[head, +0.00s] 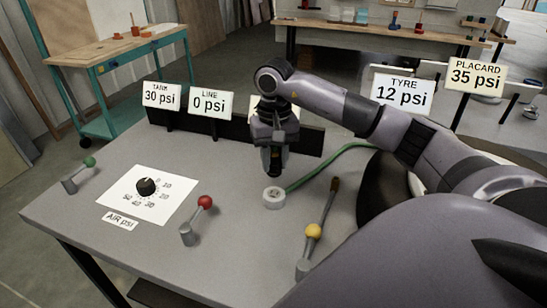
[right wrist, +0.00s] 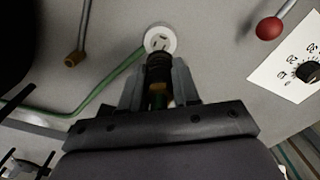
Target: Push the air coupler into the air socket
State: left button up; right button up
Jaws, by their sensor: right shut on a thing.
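The air socket (head: 273,198) is a white round fitting on the grey bench top, below my right gripper. In the right wrist view the socket (right wrist: 160,38) shows a pale face with dark slots. My right gripper (head: 275,168) points down just above it. In the right wrist view the gripper (right wrist: 159,95) is shut on the dark, ribbed air coupler (right wrist: 158,68), whose far end overlaps the socket's near rim. I cannot tell whether they touch. In the head view the fingers mostly hide the coupler. My left gripper is not in view.
A green hose (head: 325,166) runs right from beside the socket. A red-knobbed lever (head: 204,203), a yellow-knobbed lever (head: 312,232) and a brown-tipped rod (head: 334,186) stand nearby. A dial (head: 147,187) sits left. Psi signs, including LINE 0 psi (head: 210,102), line the back.

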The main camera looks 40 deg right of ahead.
aim_at(274, 175)
jog(key=shift+f, duration=0.1)
notch_tip(274, 175, down, 5)
jog(key=b, duration=0.3)
jog(key=shift+b, duration=0.4)
jog(key=shift+f, duration=0.25)
dwell(1.1)
jog(key=shift+f+b, duration=0.65)
jog(key=shift+b, duration=0.05)
dwell(0.7)
jog(key=o, duration=1.1)
jog(key=shift+c, duration=0.2)
